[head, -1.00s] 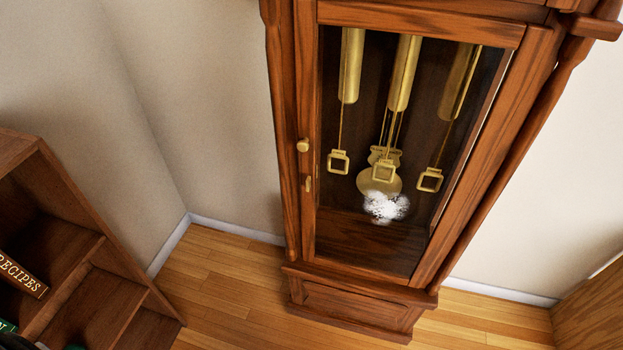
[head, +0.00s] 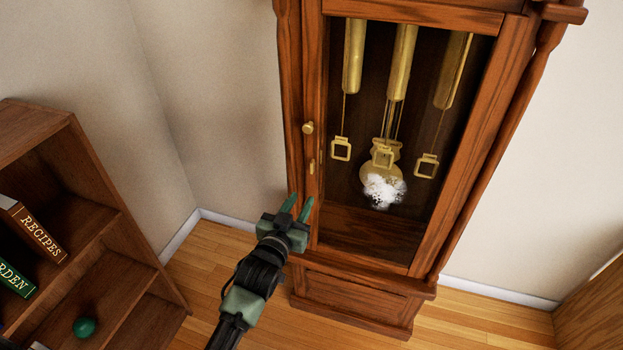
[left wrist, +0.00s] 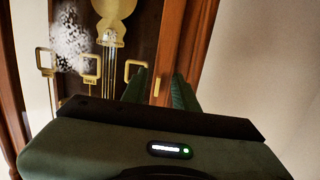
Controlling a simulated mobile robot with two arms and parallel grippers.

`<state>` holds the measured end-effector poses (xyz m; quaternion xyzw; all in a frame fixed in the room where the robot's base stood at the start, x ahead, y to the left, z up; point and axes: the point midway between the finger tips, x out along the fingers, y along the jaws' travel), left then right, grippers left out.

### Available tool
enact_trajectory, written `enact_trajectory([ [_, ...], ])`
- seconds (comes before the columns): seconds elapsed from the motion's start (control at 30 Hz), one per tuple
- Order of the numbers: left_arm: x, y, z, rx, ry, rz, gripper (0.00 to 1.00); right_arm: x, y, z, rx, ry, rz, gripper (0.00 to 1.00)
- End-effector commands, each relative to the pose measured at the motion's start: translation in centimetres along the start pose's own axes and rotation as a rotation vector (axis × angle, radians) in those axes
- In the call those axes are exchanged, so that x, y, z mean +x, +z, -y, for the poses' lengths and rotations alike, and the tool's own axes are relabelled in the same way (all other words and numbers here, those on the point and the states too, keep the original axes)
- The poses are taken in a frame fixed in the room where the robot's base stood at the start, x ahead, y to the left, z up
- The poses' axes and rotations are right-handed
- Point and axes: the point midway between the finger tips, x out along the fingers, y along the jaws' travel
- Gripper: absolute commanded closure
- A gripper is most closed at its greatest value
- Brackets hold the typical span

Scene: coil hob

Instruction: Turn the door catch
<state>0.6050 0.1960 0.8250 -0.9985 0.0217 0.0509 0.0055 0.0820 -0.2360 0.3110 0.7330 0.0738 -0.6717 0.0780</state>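A tall wooden clock case has a glazed door (head: 440,215). On the door's left stile sit a round brass knob (head: 308,128) and, below it, a small upright brass catch (head: 312,167). My left gripper (head: 297,206) is in front of the lower left of the door, below the catch in the head view, with its green fingers apart and nothing between them. In the left wrist view the two fingers (left wrist: 160,82) point at the door stile, and a small brass piece (left wrist: 157,87), apparently the catch, shows between them. I cannot tell contact. My right gripper is out of view.
Behind the glass hang brass weights (head: 400,65) and a pendulum with a white fuzzy clump (head: 384,190) in front of it. A bookshelf (head: 100,215) with books and a green ball (head: 85,327) stands at the left. Wooden floor (head: 215,250) lies between shelf and clock.

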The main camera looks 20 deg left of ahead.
Motion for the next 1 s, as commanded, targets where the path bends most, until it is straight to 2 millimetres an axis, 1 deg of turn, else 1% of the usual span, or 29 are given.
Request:
enact_trajectory([
  [0.03, 0.0, -2.4, 0.2, -0.003, -0.005, -0.046, 0.71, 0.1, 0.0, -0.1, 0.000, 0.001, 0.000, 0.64],
  [0.1, -0.1, -4.4, 0.3, -0.006, -0.008, -0.085, 0.71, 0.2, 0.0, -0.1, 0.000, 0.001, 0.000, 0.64],
  [0.2, 0.2, -5.6, 0.4, -0.008, -0.011, -0.106, 0.71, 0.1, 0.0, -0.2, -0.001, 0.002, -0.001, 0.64],
  [0.27, 0.8, -5.8, 0.4, -0.009, -0.011, -0.109, 0.71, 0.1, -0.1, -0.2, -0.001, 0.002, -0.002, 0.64],
  [0.6, 6.1, -6.2, 0.4, -0.008, -0.009, -0.106, 0.71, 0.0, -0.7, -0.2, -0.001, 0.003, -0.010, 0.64],
  [0.7, 7.0, -6.3, 0.4, -0.008, -0.009, -0.105, 0.71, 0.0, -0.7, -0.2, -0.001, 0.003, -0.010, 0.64],
  [0.83, 7.5, -6.3, 0.5, -0.008, -0.009, -0.104, 0.71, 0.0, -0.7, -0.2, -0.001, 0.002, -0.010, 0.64],
  [1.0, 7.6, -6.3, 0.5, -0.008, -0.009, -0.104, 0.71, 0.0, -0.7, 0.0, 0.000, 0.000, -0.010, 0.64],
])
